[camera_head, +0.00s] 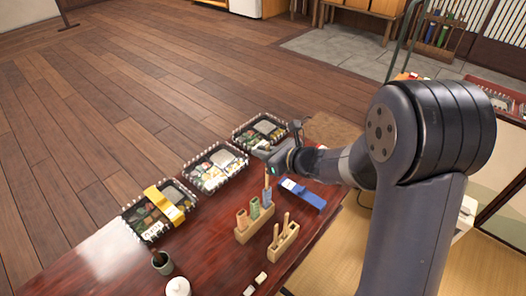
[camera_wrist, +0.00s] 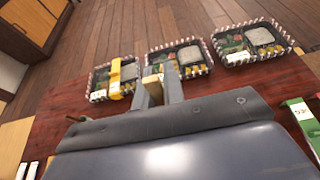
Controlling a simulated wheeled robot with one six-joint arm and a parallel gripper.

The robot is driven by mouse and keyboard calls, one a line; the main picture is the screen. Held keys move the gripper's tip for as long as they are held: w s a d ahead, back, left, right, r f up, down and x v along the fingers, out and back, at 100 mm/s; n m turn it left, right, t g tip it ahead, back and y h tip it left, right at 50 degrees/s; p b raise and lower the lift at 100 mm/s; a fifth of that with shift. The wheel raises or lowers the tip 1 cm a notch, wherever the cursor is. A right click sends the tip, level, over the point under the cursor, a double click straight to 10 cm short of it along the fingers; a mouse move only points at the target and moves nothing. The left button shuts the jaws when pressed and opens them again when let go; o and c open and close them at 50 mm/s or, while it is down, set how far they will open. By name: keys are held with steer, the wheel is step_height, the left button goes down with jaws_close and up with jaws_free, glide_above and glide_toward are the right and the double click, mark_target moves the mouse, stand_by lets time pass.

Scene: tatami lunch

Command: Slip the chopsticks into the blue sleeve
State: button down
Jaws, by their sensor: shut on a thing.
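The blue sleeve (camera_head: 267,197) stands upright in the wooden sleeve holder (camera_head: 241,237), at its far right end. My gripper (camera_head: 268,158) is above it, shut on the chopsticks (camera_head: 267,179), which hang upright just over the sleeve. Whether their lower ends are inside the sleeve or just above its mouth I cannot tell. In the wrist view the chopsticks' tops (camera_wrist: 153,90) show between my fingers (camera_wrist: 155,92); the sleeve is hidden there behind my gripper.
Orange (camera_head: 242,219) and green (camera_head: 255,208) sleeves share the holder. A wooden stand (camera_head: 283,243) with other chopsticks is in front. Several lunch boxes line the far edge, one with a yellow band (camera_head: 165,203). A blue band (camera_head: 310,198) lies right; a green band (camera_wrist: 300,114) shows in the wrist view.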

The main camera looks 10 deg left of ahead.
steer(key=shift+f+b, duration=0.3)
steer(key=shift+f+b, duration=0.65)
steer(key=shift+b, duration=0.05)
steer(key=shift+f, duration=0.15)
stand_by(0.4)
steer(key=shift+f+b, duration=0.85)
steer(key=shift+b, duration=0.15)
steer(key=shift+f, duration=0.1)
steer(key=shift+f+b, duration=0.75)
steer(key=shift+b, duration=0.1)
steer(key=shift+f, duration=0.15)
steer(key=c, duration=1.4)
jaws_free()
steer(key=shift+c, duration=0.2)
